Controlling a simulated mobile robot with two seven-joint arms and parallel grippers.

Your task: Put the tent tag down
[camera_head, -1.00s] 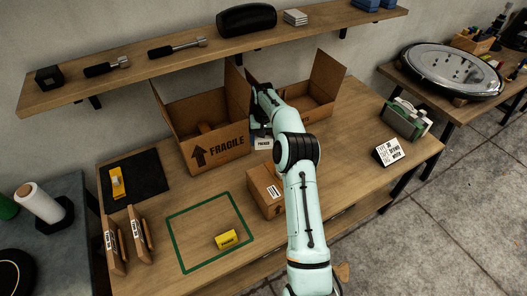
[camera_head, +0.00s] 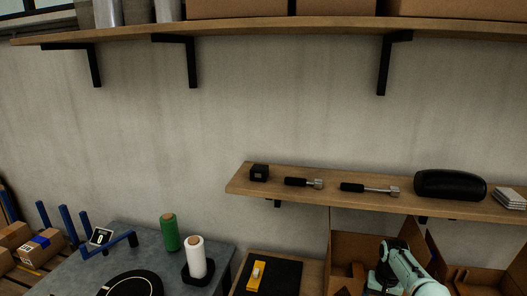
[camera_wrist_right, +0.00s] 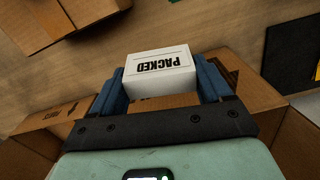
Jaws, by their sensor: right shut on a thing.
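The tent tag (camera_wrist_right: 158,72) is a small white folded card with "PACKED" printed in black, upside down in the right wrist view. My right gripper (camera_wrist_right: 162,80) is shut on it, with one blue finger at each side. Cardboard of an open box shows below and to both sides of the tag; I cannot tell whether the tag touches anything. In the head view my right arm shows at the bottom right by the open boxes (camera_head: 352,243), and the tag there is out of frame or hidden. My left gripper is not in view.
A carton (camera_wrist_right: 40,22) is at the upper left of the wrist view, with bare wooden table (camera_wrist_right: 215,22) beside it. In the head view, a wall shelf (camera_head: 365,196) with tools and a black case is above the boxes. A grey table (camera_head: 140,250) with rolls is left.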

